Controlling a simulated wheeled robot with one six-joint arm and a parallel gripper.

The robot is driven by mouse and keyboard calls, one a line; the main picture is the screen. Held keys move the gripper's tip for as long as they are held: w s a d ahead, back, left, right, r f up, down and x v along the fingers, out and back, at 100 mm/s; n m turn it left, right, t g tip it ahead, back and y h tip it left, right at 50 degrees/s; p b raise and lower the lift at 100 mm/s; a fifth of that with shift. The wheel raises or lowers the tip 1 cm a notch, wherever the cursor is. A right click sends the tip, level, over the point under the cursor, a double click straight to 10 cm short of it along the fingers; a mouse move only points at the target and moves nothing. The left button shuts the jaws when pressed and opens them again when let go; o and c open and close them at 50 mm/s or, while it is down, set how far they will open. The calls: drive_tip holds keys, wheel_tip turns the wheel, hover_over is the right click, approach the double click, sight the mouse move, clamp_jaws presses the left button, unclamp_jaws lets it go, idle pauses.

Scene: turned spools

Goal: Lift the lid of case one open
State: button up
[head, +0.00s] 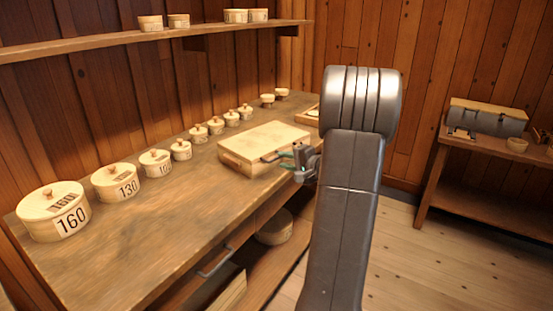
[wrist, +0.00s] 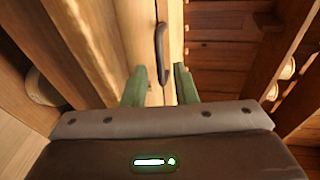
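A pale wooden case (head: 264,140) lies on the workbench with its lid down; no number shows on it. Its dark bar handle (wrist: 160,50) is on the front side, facing my gripper (head: 287,160). In the wrist view the green fingers of my gripper (wrist: 159,82) are apart, with nothing clamped between them. The near end of the handle shows in the gap between the fingertips, and a seam line runs along the case beside it. I cannot tell whether a finger touches the handle. My arm hides part of the bench's right end.
Lidded round boxes, one marked 160 (head: 67,222) and one marked 130 (head: 127,189), line the workbench's (head: 150,235) back. Part of another pale case (head: 313,114) shows behind my arm. A wall shelf (head: 120,39) hangs above. A side table (head: 490,145) stands right.

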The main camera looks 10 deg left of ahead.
sight(276, 158)
drive_tip(key=shift+x, duration=2.3)
clamp_jaws()
